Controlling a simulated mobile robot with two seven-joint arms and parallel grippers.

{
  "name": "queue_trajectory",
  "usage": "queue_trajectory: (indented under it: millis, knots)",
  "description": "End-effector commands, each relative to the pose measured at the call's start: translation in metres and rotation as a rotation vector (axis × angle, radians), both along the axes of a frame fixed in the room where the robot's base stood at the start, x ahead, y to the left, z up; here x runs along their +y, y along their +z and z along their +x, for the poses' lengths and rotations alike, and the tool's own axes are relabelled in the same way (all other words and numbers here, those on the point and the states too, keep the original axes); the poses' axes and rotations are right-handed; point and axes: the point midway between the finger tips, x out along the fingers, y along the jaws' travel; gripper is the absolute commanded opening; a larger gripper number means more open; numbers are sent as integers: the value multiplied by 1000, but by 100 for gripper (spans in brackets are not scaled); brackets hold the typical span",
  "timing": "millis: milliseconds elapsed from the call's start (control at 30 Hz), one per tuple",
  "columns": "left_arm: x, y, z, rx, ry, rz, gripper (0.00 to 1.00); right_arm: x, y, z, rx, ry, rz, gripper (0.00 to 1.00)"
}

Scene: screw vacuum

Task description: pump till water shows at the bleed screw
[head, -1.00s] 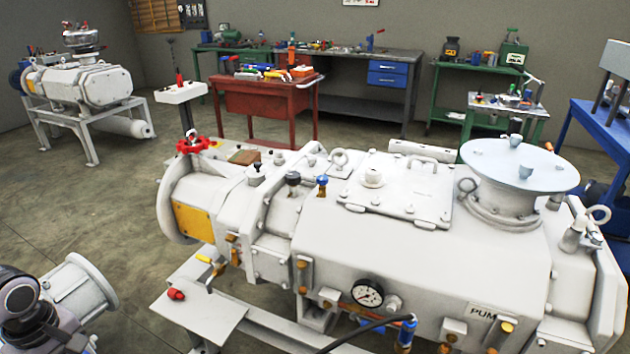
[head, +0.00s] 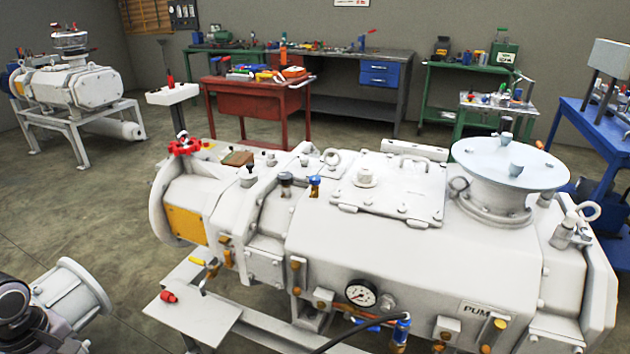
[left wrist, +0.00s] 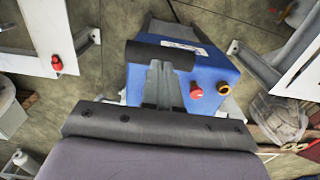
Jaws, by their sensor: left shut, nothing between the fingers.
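The large pale vacuum pump (head: 400,245) fills the head view, with a round dial gauge (head: 361,293) on its near side. Several small brass fittings sit along that side; I cannot tell which is the bleed screw, and no water shows. A black hose ends at a blue-and-orange fitting (head: 401,328). In the left wrist view a blue box (left wrist: 216,68) with a red knob (left wrist: 196,90) and a brass knob (left wrist: 222,88) lies beyond my left gripper (left wrist: 162,70). A black bar (left wrist: 140,52) shows at the fingertips. The gripper is shut and empty. My right gripper is out of view.
A pale side shelf (head: 195,316) holds a small red part (head: 168,297). A red bench (head: 255,100), a blue table (head: 605,125) and a second pump (head: 75,85) stand farther back. Open floor lies left of the pump.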

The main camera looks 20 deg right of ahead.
Motion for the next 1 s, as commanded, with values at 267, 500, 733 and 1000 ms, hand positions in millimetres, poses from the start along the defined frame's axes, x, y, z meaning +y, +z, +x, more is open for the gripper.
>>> queue_trajectory:
  millis: [267,500,733,1000]
  knots:
    - [0,0,0,0,0,0,0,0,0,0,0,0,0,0]
    - [0,-3,0,0,0,0,0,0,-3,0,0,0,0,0]
    - [0,-18,0,1,0,1,0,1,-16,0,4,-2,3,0]
    - [1,-34,0,-1,1,1,0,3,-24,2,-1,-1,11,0]
